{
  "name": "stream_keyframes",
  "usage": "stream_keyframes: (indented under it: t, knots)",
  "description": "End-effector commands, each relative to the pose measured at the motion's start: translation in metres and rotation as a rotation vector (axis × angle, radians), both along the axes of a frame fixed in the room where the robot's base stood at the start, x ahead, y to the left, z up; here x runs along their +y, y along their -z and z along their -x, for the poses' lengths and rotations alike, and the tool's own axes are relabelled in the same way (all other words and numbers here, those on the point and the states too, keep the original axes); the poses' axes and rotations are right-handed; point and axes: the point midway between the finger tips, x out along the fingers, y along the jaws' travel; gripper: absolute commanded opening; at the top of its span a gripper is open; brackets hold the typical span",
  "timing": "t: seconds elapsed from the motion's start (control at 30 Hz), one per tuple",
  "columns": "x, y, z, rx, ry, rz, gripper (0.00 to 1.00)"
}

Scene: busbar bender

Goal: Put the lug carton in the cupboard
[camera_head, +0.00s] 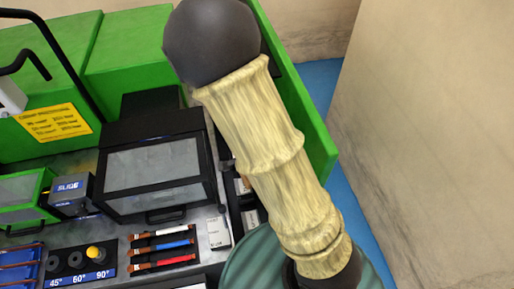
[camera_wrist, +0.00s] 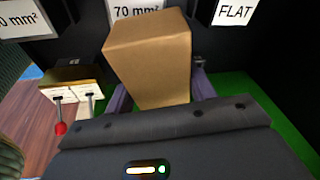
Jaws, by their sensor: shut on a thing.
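A plain brown carton (camera_wrist: 148,65) fills the top middle of the wrist view. My gripper (camera_wrist: 160,98) is shut on it, with one purple-grey finger on each side near its lower end. Behind the carton are dark panels with white labels, one reading 70 mm² (camera_wrist: 135,9) and one reading FLAT (camera_wrist: 234,12). My gripper and the carton do not show in the head view. A black box with a clear window and a front handle (camera_head: 152,168) stands on the bench there; I cannot tell whether it is the cupboard.
The head view shows a green machine (camera_head: 130,55) with a yellow sign (camera_head: 53,123), angle buttons (camera_head: 80,263) and colored bars (camera_head: 163,247). The wrist view shows a red-knobbed lever (camera_wrist: 60,127) by white tags, left of the carton. My arm hides much of the head view.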

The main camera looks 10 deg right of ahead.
Motion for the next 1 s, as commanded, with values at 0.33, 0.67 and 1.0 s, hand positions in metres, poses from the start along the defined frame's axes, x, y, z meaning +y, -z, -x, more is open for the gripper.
stream_keyframes:
  t: [0.33, 0.67, 1.0]
  knots:
    - [0.000, -0.005, 0.000, -0.001, 0.000, 0.000, 0.21]
    - [0.000, -0.035, 0.000, -0.001, 0.000, 0.000, 0.21]
    - [0.000, -0.056, 0.000, -0.001, 0.001, 0.000, 0.21]
